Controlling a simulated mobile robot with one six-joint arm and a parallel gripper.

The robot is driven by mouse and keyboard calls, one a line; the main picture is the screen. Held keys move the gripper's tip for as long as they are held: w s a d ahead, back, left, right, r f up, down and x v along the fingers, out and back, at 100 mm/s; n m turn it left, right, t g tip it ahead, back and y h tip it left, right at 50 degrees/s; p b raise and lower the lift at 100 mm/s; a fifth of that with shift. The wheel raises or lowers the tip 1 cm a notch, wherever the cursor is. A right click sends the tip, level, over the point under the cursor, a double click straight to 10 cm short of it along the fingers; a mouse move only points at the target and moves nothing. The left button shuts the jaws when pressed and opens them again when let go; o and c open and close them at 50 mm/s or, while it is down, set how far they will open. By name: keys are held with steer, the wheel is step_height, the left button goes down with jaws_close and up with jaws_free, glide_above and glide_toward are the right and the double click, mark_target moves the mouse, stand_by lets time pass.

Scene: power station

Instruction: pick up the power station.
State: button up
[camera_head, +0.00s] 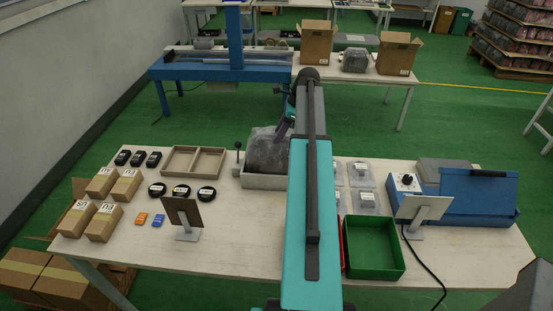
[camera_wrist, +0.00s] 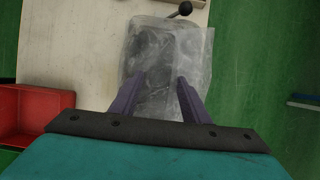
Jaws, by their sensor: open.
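The power station looks to be the dark, rounded block wrapped in cloudy plastic (camera_head: 266,152), seated in a pale tray-like base near the far edge of the table. In the wrist view the wrapped block (camera_wrist: 165,48) lies straight ahead, its details blurred by the plastic. My gripper (camera_wrist: 161,80) is open, with its two purple fingers spread over the near part of the block. Nothing is held. In the head view my gripper (camera_head: 284,127) is at the block's upper right side, partly hidden by my arm. I cannot tell whether the fingers touch the plastic.
A black-knobbed lever (camera_head: 238,157) stands left of the block. A wooden divided tray (camera_head: 193,162), black discs and cartons (camera_head: 103,222) lie further left. A green bin (camera_head: 373,262), a red bin (camera_wrist: 40,106) and a blue machine (camera_head: 480,195) are right. Another wrapped block (camera_head: 355,60) is behind.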

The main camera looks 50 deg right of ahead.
steer(key=shift+p+x, duration=0.35)
steer(key=shift+x, duration=1)
steer(key=shift+f, duration=0.15)
jaws_close()
steer(key=shift+s+a+f, duration=0.1)
stand_by(1.0)
